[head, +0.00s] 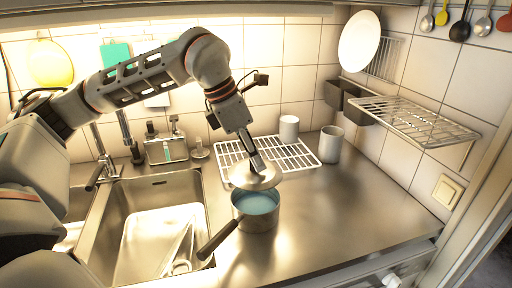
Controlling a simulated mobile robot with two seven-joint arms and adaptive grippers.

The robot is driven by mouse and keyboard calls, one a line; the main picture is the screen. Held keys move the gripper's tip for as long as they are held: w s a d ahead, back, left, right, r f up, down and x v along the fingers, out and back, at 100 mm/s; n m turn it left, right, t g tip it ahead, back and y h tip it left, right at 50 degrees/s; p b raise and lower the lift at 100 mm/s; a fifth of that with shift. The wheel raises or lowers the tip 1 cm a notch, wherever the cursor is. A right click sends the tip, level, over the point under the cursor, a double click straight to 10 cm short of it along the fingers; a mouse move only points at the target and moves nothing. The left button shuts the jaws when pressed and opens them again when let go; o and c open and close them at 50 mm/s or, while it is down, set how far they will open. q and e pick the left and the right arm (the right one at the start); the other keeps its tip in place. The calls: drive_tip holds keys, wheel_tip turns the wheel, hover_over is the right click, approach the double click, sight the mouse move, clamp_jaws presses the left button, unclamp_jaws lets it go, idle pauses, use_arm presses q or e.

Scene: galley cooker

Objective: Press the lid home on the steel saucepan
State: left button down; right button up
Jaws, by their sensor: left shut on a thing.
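The steel saucepan (257,221) stands on the steel worktop right of the sink. Its mouth is partly uncovered and shows pale blue inside. Its dark handle (218,241) points to the lower left, over the sink's edge. The round steel lid (255,180) is held tilted above and behind the pan's back rim. My left gripper (256,163) is shut on the lid at its top. The lid overlaps the far rim in the picture, and I cannot tell whether they touch. My right gripper is not in view.
A white wire rack (292,153) lies behind the lid, with two pale cups (331,144) (289,128) near it. The sink (150,222) on the left holds a clear tray. A wall rack (415,118) juts out at right. The worktop right of the pan is clear.

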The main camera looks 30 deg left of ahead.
sight(251, 170)
use_arm(q)
drive_tip(key=shift+w, duration=0.1)
drive_tip(key=shift+f+b, duration=0.8)
drive_tip(key=shift+f, duration=0.05)
wheel_tip(251, 170, down, 2)
drive_tip(key=shift+f+b, duration=0.2)
drive_tip(key=shift+b, duration=0.75)
drive_tip(key=shift+f+b, duration=0.5)
drive_tip(key=shift+f, duration=0.6)
